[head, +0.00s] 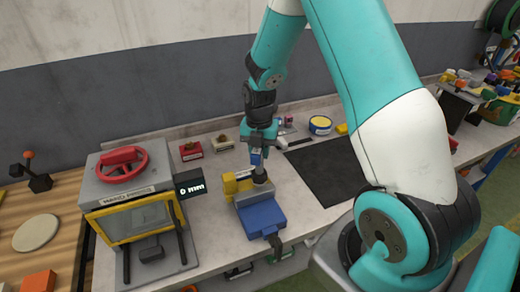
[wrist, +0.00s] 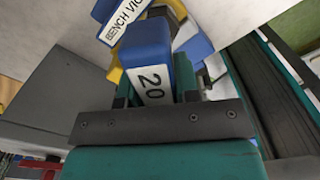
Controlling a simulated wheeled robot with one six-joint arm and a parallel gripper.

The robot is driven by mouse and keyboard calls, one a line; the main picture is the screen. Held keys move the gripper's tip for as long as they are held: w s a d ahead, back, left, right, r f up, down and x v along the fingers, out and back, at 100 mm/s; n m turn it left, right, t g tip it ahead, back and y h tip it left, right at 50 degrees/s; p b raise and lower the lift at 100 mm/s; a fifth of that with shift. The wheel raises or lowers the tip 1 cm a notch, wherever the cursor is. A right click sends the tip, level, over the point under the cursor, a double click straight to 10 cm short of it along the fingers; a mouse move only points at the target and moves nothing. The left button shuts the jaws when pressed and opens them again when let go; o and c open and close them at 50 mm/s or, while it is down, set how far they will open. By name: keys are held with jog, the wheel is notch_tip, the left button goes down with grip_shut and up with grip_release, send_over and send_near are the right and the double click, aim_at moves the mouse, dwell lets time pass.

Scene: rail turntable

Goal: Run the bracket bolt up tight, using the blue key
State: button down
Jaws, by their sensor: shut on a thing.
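My gripper (head: 260,146) points down above the blue bench vice (head: 262,217) and is shut on the blue key (head: 256,159). In the wrist view the blue key (wrist: 146,50) sits between the fingers, with a white label reading "20". A yellow piece (head: 236,185), perhaps the bracket, is at the back of the vice. A dark round part (head: 261,177) lies right below the key. I cannot tell whether it is the bolt head or the key's lower end, nor whether the key is seated. In the wrist view the vice label (wrist: 128,14) shows past the key.
A grey machine with a red handwheel (head: 122,163) and a "0 mm" display (head: 190,189) stands left of the vice. A dark mat (head: 327,167) lies to the right. A red box (head: 191,150) and a blue-yellow tin (head: 320,125) stand behind.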

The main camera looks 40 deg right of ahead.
jog(key=m, duration=0.4)
jog(key=shift+m, duration=1.1)
jog(key=m, duration=0.3)
jog(key=shift+s, duration=0.1)
jog(key=m, duration=0.3)
jog(key=shift+p, duration=0.35)
jog(key=shift+m, duration=1.2)
jog(key=shift+s+m, duration=0.1)
jog(key=shift+m, duration=0.5)
